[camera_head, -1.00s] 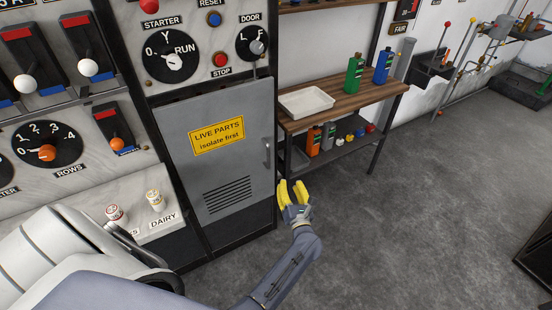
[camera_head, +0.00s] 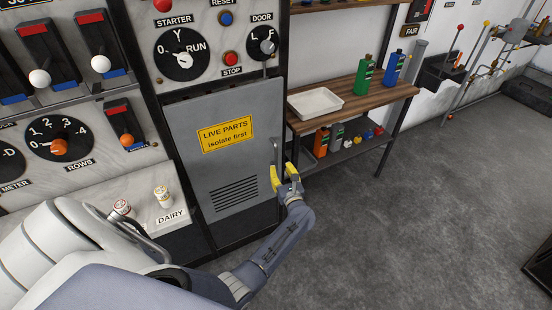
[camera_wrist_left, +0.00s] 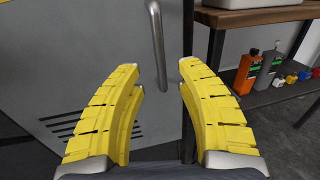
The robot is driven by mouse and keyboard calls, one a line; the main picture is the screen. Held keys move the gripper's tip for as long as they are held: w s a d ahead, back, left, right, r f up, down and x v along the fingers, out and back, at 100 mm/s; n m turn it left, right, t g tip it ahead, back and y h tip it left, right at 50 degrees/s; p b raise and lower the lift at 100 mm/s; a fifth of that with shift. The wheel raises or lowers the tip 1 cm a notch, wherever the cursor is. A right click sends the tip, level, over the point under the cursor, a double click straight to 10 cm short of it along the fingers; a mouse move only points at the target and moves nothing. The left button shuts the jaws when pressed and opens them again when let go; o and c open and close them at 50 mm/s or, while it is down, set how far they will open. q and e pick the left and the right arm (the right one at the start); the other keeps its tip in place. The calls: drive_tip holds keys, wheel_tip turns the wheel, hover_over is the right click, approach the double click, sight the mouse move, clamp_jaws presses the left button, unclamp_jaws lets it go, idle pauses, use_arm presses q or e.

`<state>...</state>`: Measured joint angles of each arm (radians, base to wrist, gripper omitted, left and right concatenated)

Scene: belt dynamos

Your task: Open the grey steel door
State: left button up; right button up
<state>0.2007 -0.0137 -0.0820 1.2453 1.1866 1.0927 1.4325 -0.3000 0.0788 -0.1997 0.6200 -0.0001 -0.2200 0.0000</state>
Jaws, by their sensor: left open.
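The grey steel door (camera_head: 208,130) is shut in its dark frame below the starter panel and carries a yellow "LIVE PARTS isolate first" label (camera_head: 226,134). Its upright bar handle (camera_head: 276,154) is on the right edge of the door. My left gripper (camera_head: 283,172) has yellow fingers and is at the lower end of the handle in the head view. In the left wrist view the gripper (camera_wrist_left: 160,95) is open, and the handle (camera_wrist_left: 157,40) stands ahead between the fingertips, apparently not gripped. Above the door is the "DOOR" knob (camera_head: 262,46). My right gripper is not in view.
A wooden shelf bench (camera_head: 360,102) with a white tray (camera_head: 314,102) and bottles stands just right of the door. Its lower shelf (camera_head: 345,152) holds more bottles near my gripper. Grey floor (camera_head: 430,220) is clear to the right.

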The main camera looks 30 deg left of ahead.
sight(276, 159)
use_arm(q)
drive_tip(key=x, duration=0.7)
drive_tip(key=shift+a, duration=0.1)
drive_tip(key=shift+o, duration=0.2)
clamp_jaws()
